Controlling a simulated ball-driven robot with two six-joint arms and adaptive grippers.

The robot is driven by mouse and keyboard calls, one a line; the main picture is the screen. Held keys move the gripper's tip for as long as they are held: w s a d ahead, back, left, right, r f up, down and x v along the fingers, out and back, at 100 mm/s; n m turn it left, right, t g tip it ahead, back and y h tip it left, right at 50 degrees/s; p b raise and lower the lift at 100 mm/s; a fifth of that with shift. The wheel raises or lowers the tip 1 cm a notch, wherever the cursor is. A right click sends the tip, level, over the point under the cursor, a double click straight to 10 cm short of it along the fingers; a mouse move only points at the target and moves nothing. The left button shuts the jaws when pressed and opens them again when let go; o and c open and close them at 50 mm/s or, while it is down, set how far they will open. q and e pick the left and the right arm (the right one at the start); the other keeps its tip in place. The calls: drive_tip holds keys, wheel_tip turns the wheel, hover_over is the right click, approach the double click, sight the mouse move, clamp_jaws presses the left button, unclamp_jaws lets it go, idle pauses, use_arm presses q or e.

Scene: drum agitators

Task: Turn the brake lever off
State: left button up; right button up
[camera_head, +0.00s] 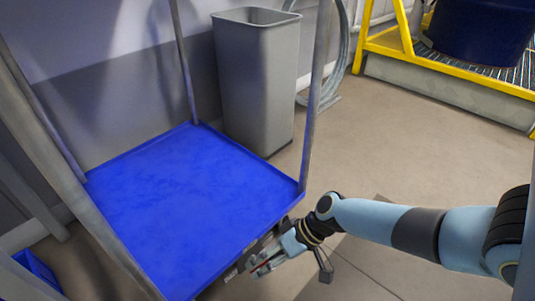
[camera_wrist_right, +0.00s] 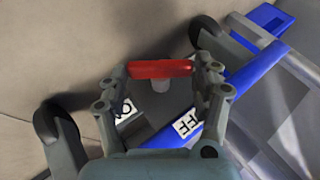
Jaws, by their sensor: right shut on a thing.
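The brake lever is a red bar (camera_wrist_right: 160,68) in the right wrist view. It lies crosswise between the fingertips of my right gripper (camera_wrist_right: 161,75), which is shut on it. A pale round piece shows just under the bar. White labels (camera_wrist_right: 186,123) with black letters, partly covered by the fingers, sit beside it. In the head view my right gripper (camera_head: 268,262) is low at the near right edge of the blue cart (camera_head: 190,200), and only a sliver of red shows there. My left gripper is out of view.
Dark caster wheels (camera_wrist_right: 52,122) flank the lever in the wrist view. A grey bin (camera_head: 262,85) stands behind the cart. Grey posts rise from the cart. A yellow frame (camera_head: 440,62) with a dark blue drum (camera_head: 482,30) is at the back right. The floor between is clear.

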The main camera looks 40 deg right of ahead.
drive_tip(key=shift+s+f, duration=0.1)
drive_tip(key=o, duration=1.2)
drive_tip(key=v, duration=1.2)
